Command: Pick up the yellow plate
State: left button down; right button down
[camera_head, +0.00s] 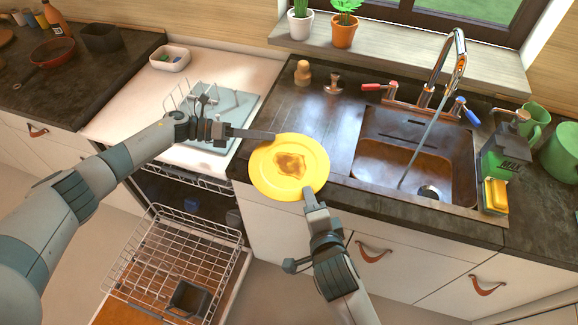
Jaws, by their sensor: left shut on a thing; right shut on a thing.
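The yellow plate (312,155), with a brown stain in its middle, is at the front edge of the dark counter left of the sink. My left gripper (268,135) is shut on the plate's upper left rim. My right gripper (309,194) is shut on the plate's lower rim, from in front of the counter. Whether the plate touches the counter I cannot tell.
The sink (415,165) has a running tap (452,62). A green bottle (503,150) and a yellow sponge (496,196) stand to its right. An open dishwasher rack (170,262) is below left. A wooden stopper (303,72) stands behind the plate.

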pick_arm(q)
jog(key=shift+r+p, duration=1.4)
jog(key=shift+r, duration=0.35)
jog(key=shift+s+f, duration=0.1)
jog(key=shift+s, duration=0.05)
